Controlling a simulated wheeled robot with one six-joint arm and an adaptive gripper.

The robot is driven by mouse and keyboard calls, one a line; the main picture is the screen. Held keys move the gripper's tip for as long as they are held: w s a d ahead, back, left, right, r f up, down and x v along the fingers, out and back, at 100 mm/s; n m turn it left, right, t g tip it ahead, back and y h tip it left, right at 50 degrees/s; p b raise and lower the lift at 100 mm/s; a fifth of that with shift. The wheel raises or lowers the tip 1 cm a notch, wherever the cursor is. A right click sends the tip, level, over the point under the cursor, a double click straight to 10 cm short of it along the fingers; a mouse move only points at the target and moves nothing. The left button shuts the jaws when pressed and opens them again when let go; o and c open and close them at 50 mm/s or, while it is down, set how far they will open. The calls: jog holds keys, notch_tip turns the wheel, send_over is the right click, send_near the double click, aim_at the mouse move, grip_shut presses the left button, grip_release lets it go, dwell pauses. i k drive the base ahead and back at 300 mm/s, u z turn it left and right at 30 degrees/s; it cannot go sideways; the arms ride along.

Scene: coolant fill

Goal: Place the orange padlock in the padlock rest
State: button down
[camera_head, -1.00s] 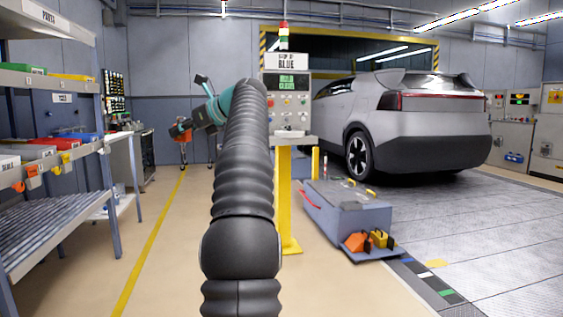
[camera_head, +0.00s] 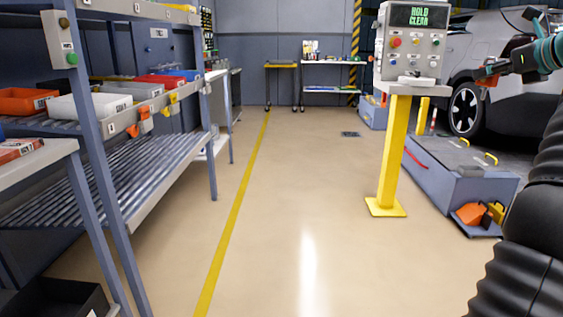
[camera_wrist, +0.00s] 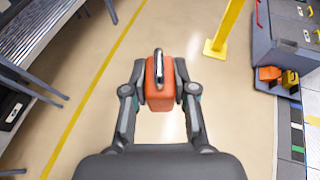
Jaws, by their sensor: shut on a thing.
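My gripper (camera_wrist: 161,92) is shut on the orange padlock (camera_wrist: 160,98), holding it between both fingers above the open floor; its dark metal shackle points up in the wrist view. In the head view my gripper (camera_head: 488,72) is at the upper right, in front of the car, with a bit of orange at it. I cannot tell which thing is the padlock rest. A small white piece (camera_head: 416,82) lies on the ledge of the control stand (camera_head: 412,50), left of my gripper.
A shelf rack (camera_head: 150,180) stands at left, with an orange tag or lock (camera_head: 145,121) and a yellow one (camera_head: 172,105) on its rail. A yellow post (camera_head: 393,150) and grey chest (camera_head: 458,180) stand at right, with orange and yellow blocks beside the chest. The middle floor is clear.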

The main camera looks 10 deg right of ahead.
aim_at(438, 83)
jog(key=z, duration=0.85)
jog(key=i, duration=1.4)
jog(key=z, duration=0.3)
jog(key=i, duration=2.1)
jog(key=u, duration=0.5)
